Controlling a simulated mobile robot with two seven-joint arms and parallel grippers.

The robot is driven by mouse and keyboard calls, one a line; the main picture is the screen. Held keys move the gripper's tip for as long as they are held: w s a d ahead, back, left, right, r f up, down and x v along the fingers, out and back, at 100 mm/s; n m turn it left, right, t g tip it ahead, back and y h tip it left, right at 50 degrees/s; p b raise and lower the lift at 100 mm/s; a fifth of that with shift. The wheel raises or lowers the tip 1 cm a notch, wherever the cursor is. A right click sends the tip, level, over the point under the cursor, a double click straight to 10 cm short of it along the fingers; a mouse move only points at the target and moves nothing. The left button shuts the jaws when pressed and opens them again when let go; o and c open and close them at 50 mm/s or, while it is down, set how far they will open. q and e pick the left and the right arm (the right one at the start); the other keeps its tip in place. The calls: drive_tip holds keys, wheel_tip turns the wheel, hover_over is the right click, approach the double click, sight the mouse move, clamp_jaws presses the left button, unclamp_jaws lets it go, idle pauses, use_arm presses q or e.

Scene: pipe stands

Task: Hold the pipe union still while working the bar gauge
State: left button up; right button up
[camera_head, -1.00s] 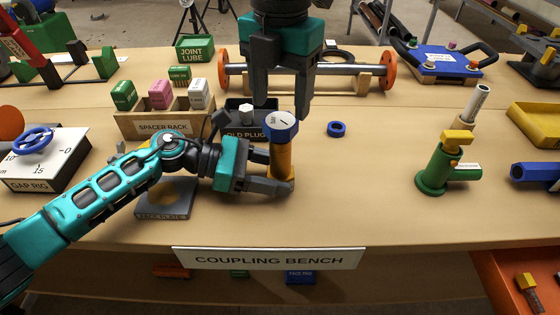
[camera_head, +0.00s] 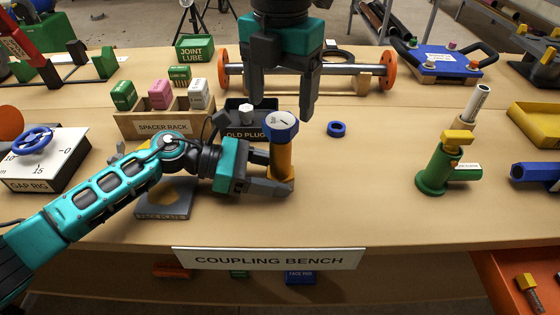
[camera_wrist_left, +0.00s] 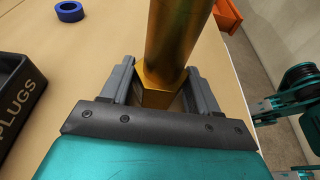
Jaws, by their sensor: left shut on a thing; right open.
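The pipe union (camera_head: 281,160) is a brass-coloured upright cylinder on the bench. The bar gauge (camera_head: 281,124), a blue collar with a white dial face, sits on top of it. My left gripper (camera_head: 280,187) is shut on the union's base from the left. In the left wrist view, its jaws (camera_wrist_left: 160,88) lie on both sides of the union's brass hex foot (camera_wrist_left: 160,95); the gauge is out of that view. My right gripper (camera_head: 283,110) points down, open and empty, with its fingertips just above and behind the gauge.
The old-plugs tray (camera_head: 238,134) stands close left of the union, and a grey face plate (camera_head: 178,208) lies under my left arm. A blue ring (camera_head: 337,129) lies to the right. A green fitting (camera_head: 437,170) stands farther right, with clear bench between.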

sight(281, 120)
drive_tip(key=shift+f, duration=0.15)
drive_tip(key=shift+f, duration=1.75)
drive_tip(key=shift+c, duration=0.3)
